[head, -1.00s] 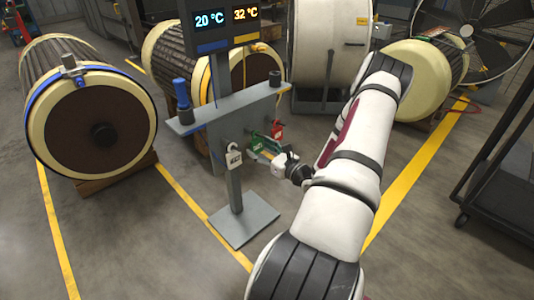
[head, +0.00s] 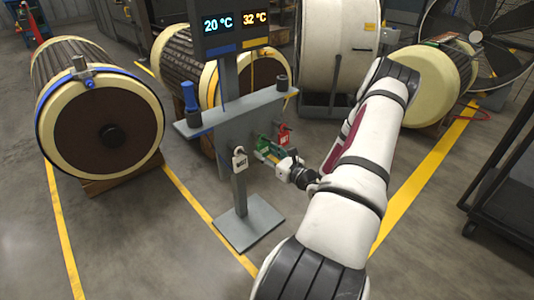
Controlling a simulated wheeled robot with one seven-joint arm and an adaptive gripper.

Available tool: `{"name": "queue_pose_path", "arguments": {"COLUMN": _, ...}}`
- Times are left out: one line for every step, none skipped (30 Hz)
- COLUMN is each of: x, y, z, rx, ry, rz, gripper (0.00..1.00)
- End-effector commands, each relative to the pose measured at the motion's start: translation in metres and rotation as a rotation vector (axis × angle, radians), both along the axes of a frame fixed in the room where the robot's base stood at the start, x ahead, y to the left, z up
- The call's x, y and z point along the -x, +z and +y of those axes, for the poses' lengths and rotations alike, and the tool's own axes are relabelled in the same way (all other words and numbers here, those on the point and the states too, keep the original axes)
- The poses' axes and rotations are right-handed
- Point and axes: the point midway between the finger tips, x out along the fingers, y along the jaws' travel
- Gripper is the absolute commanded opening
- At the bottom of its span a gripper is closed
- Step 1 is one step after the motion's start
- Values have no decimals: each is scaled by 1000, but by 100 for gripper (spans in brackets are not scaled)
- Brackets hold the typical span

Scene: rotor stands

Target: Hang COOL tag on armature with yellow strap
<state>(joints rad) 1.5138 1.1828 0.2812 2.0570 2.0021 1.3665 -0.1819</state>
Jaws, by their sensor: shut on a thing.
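A green tag (head: 265,146) is at the grey tag stand, at the tip of my gripper (head: 272,156). My gripper looks shut on it, though the fingers are small and partly hidden. The lettering is too small to read. A red tag (head: 284,134) hangs just right of it, and a white tag (head: 240,161) with a shackle hangs to the left. The armature with the yellow strap (head: 253,72) lies behind the stand, partly hidden by its post and display.
The grey stand (head: 248,223) has a display (head: 235,25) reading 20 °C and 32 °C. A blue-strapped armature (head: 100,125) lies left and another armature (head: 428,82) lies right. A dark cart (head: 505,190) stands at the right edge.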

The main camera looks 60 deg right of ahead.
Motion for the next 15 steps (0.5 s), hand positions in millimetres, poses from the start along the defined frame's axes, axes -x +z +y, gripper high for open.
{"name": "queue_pose_path", "arguments": {"x": 0, "y": 2, "z": 0, "rx": 0, "ry": 0, "rz": 0, "gripper": 14}}
{"name": "queue_pose_path", "arguments": {"x": -1, "y": 2, "z": 0, "rx": 0, "ry": 0, "rz": 0, "gripper": 14}}
{"name": "queue_pose_path", "arguments": {"x": -1, "y": 3, "z": 0, "rx": 0, "ry": 0, "rz": 0, "gripper": 14}}
{"name": "queue_pose_path", "arguments": {"x": -1, "y": 4, "z": 0, "rx": 0, "ry": 0, "rz": 0, "gripper": 14}}
{"name": "queue_pose_path", "arguments": {"x": -1, "y": 4, "z": 0, "rx": 0, "ry": 0, "rz": 0, "gripper": 14}}
{"name": "queue_pose_path", "arguments": {"x": -1, "y": 4, "z": 0, "rx": 0, "ry": 0, "rz": 0, "gripper": 14}}
{"name": "queue_pose_path", "arguments": {"x": 0, "y": 4, "z": 0, "rx": 0, "ry": 0, "rz": 0, "gripper": 14}}
{"name": "queue_pose_path", "arguments": {"x": 1, "y": 4, "z": 0, "rx": 0, "ry": 0, "rz": 0, "gripper": 14}}
{"name": "queue_pose_path", "arguments": {"x": 3, "y": 5, "z": 0, "rx": 0, "ry": -1, "rz": 1, "gripper": 14}}
{"name": "queue_pose_path", "arguments": {"x": 4, "y": 5, "z": 0, "rx": 0, "ry": -1, "rz": 1, "gripper": 14}}
{"name": "queue_pose_path", "arguments": {"x": 6, "y": 5, "z": 1, "rx": 0, "ry": -1, "rz": 1, "gripper": 14}}
{"name": "queue_pose_path", "arguments": {"x": 9, "y": 6, "z": 2, "rx": 0, "ry": -1, "rz": 1, "gripper": 14}}
{"name": "queue_pose_path", "arguments": {"x": 10, "y": 6, "z": 2, "rx": 0, "ry": -1, "rz": 1, "gripper": 14}}
{"name": "queue_pose_path", "arguments": {"x": 12, "y": 7, "z": 3, "rx": 0, "ry": 0, "rz": 1, "gripper": 14}}
{"name": "queue_pose_path", "arguments": {"x": 14, "y": 8, "z": 3, "rx": 0, "ry": 0, "rz": 0, "gripper": 14}}
